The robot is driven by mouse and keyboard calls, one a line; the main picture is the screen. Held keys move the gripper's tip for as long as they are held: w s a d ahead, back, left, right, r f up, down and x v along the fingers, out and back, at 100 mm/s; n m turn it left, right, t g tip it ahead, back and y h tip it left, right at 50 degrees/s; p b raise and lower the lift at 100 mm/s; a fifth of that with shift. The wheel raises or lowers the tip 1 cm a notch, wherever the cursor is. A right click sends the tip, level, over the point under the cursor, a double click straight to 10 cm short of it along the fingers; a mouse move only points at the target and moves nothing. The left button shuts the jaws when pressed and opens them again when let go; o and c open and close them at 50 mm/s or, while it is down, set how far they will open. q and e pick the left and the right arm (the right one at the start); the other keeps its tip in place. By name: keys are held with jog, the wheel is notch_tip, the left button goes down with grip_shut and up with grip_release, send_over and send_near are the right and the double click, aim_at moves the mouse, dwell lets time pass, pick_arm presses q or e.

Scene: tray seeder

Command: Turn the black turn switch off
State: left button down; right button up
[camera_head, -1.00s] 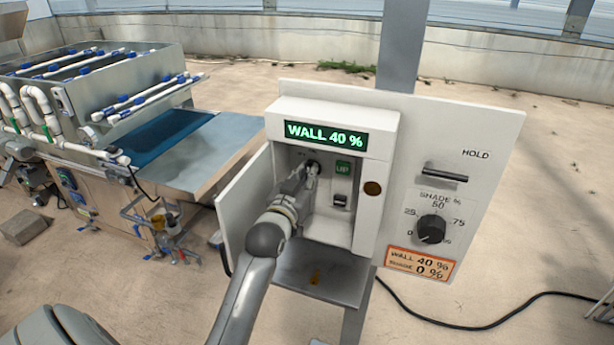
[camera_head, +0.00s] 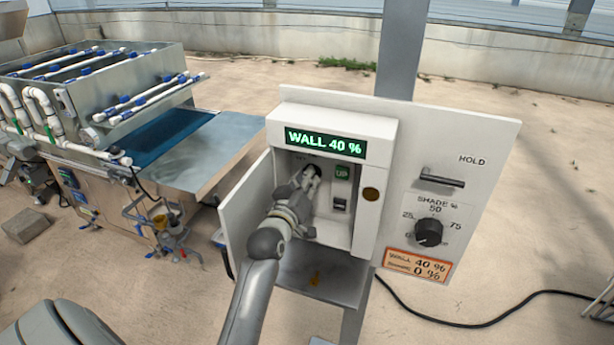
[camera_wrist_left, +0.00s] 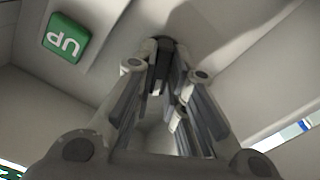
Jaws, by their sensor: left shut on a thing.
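The black turn switch (camera_wrist_left: 160,56) is in the left wrist view, between the tips of my left gripper (camera_wrist_left: 163,72). In the head view my left gripper (camera_head: 312,172) reaches into the open white control box (camera_head: 385,142), at the upper left of its recess. It is shut on the switch. The fingers hide most of the switch in the head view, and I cannot tell which way it points. My right gripper is not in view.
Beside the switch are a green UP button (camera_head: 342,172) and a small rocker switch (camera_head: 340,204). The box display (camera_head: 325,142) reads WALL 40 %. To its right are a shade dial (camera_head: 428,232) and a HOLD lever (camera_head: 443,178). The box door (camera_head: 243,215) stands open at left.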

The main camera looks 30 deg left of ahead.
pick_arm(q)
jog(key=shift+n+p, duration=1.15)
jog(key=shift+n, duration=2.25)
jog(key=c, duration=1.5)
grip_release()
jog(key=shift+s+f, duration=0.1)
jog(key=shift+s, duration=0.05)
jog(key=v, duration=1.1)
jog(key=shift+s+d, duration=0.2)
jog(key=shift+s, duration=0.15)
